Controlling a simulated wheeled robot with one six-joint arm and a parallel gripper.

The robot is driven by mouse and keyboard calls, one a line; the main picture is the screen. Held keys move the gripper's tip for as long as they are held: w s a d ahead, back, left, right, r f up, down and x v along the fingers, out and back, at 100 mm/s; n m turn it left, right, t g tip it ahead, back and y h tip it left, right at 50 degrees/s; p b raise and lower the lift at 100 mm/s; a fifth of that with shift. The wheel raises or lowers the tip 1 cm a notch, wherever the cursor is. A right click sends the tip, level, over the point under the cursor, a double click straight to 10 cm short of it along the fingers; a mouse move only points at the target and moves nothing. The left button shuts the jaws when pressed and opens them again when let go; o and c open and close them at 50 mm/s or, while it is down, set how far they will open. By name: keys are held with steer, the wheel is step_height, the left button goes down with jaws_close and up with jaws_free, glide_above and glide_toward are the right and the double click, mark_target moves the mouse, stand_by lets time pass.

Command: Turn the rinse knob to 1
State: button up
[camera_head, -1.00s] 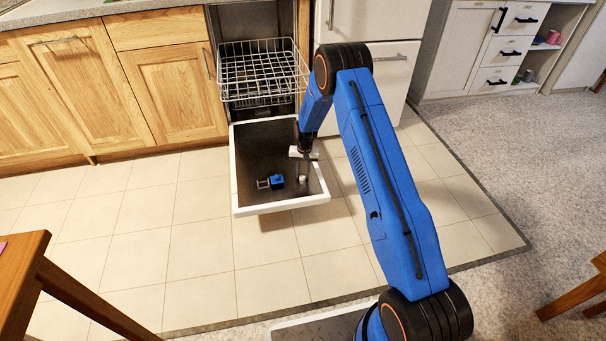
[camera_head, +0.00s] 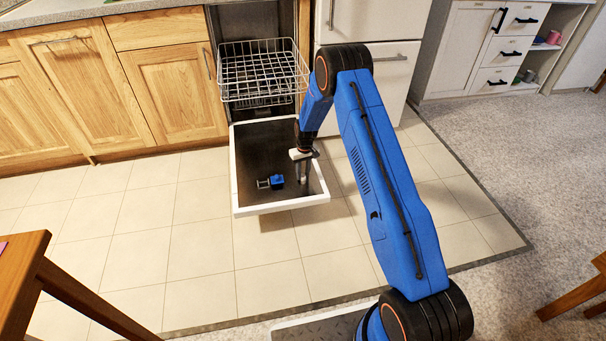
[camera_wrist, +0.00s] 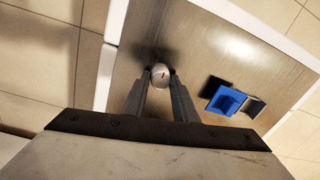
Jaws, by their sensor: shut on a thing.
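The rinse knob (camera_wrist: 159,70) is a small round white knob with a short red mark. It sits on the metal inner face of the lowered dishwasher door (camera_head: 249,152). In the wrist view my gripper (camera_wrist: 160,81) has one finger on each side of the knob and is shut on it. In the head view my gripper (camera_head: 304,178) reaches down to the right part of the door, and the knob is hard to make out there. No numbers around the knob are legible.
A blue dispenser (camera_wrist: 226,100) with a dark flap (camera_wrist: 254,107) standing open is on the door to the knob's right in the wrist view. A wire rack (camera_head: 262,72) is pulled out above the door. Tiled floor (camera_head: 200,245) in front is clear.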

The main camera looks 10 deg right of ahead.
steer(key=o, duration=1)
steer(key=shift+o, duration=0.2)
step_height(320, 180, up, 17)
steer(key=shift+w+d+r, duration=0.2)
steer(key=shift+d, duration=0.25)
